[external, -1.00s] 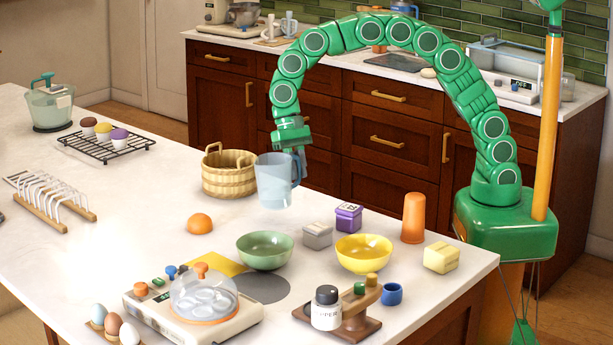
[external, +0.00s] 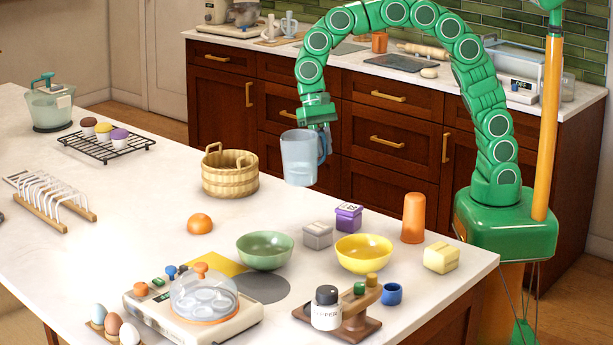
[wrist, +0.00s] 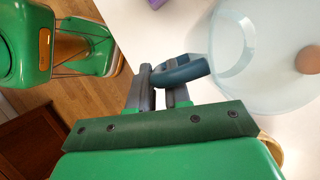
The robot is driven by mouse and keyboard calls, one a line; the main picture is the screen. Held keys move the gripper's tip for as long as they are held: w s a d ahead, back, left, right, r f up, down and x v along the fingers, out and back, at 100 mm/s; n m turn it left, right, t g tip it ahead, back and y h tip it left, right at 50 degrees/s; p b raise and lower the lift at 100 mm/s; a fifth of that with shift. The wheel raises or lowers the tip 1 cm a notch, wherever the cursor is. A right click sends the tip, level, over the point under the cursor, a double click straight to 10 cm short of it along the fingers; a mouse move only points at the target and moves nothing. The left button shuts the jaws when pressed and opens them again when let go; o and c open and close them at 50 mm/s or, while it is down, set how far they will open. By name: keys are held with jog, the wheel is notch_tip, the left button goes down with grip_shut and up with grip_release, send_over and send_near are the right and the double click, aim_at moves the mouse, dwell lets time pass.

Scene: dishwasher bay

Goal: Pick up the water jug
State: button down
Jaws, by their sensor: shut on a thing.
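The water jug (external: 299,160) is a translucent pale blue jug with a darker blue handle on its right side. It hangs upright in the air near the back edge of the counter, to the right of the wicker basket. My gripper (external: 317,127) is above and beside it, shut on the handle. In the wrist view my gripper's fingers (wrist: 161,92) close on the blue handle, and the jug's clear body (wrist: 245,58) fills the upper right. The exact contact is partly hidden by the fingers.
The wicker basket (external: 230,176) stands left of the jug. A green bowl (external: 265,251), a yellow bowl (external: 363,254), a grey box (external: 317,236), a purple box (external: 348,217) and an orange cup (external: 413,218) stand on the counter.

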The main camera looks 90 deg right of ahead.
jog(key=shift+s+d+r, duration=0.2)
jog(key=shift+s+r, duration=0.2)
jog(key=shift+s, duration=0.5)
jog(key=shift+s+d+r, duration=0.2)
jog(key=shift+s+r, duration=0.2)
jog(key=shift+s, duration=0.45)
jog(key=shift+s+d+r, duration=0.2)
jog(key=shift+s+r, duration=0.2)
jog(key=shift+s, duration=0.5)
